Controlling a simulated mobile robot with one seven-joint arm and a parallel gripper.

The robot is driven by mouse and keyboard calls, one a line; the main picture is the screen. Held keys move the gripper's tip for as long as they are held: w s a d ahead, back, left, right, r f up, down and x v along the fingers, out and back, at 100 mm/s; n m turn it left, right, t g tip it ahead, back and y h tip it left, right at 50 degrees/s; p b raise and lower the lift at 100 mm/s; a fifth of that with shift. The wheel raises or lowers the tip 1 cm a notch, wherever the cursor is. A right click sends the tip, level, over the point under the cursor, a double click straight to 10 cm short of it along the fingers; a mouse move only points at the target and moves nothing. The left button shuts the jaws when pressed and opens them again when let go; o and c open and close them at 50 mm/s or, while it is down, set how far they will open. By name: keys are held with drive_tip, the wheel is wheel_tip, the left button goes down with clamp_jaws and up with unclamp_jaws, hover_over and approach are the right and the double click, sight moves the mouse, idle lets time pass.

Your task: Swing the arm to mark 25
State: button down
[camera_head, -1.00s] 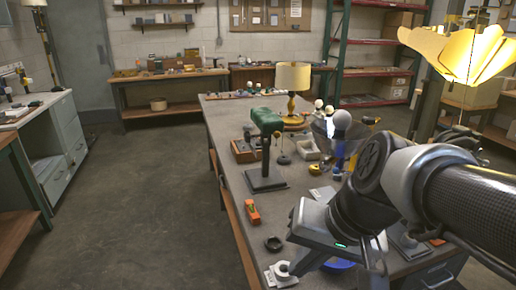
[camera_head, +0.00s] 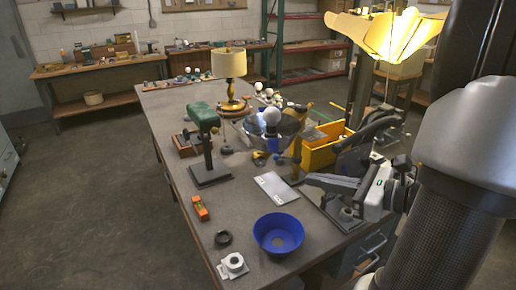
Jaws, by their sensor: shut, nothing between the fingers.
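My gripper (camera_head: 312,180) is at the right side of the workbench. Its grey fingers point left, low above the bench, with no object seen between them. A dark jointed piece (camera_head: 368,138) stands just behind the gripper. I cannot tell whether it is the arm to be swung. A stand with a green head (camera_head: 203,115) on a dark upright is left of the gripper, well apart from it. A small knobbed base (camera_head: 346,214) sits in front of the gripper. No scale or number 25 can be read.
A blue bowl (camera_head: 278,233), a white card (camera_head: 276,187), an orange block (camera_head: 200,208), a black ring (camera_head: 223,238) and a white part (camera_head: 232,265) lie on the workbench (camera_head: 250,205). A yellow bin (camera_head: 322,150) and a lamp (camera_head: 229,65) are behind. A glowing shade (camera_head: 388,35) is at the upper right.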

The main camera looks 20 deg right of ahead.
drive_tip(key=d, duration=0.1)
approach(258, 162)
drive_tip(key=shift+m+t, duration=0.3)
drive_tip(key=shift+m, duration=0.1)
drive_tip(key=w, duration=0.1)
drive_tip(key=w+a+f, duration=0.1)
drive_tip(key=w, duration=0.1)
drive_tip(key=w+a+f, duration=0.1)
drive_tip(key=shift+w+f, duration=0.15)
drive_tip(key=shift+w, duration=0.15)
drive_tip(key=w+a, duration=0.3)
drive_tip(key=shift+w+a+b, duration=0.1)
drive_tip(key=shift+a+b, duration=0.2)
drive_tip(key=shift+b, duration=0.05)
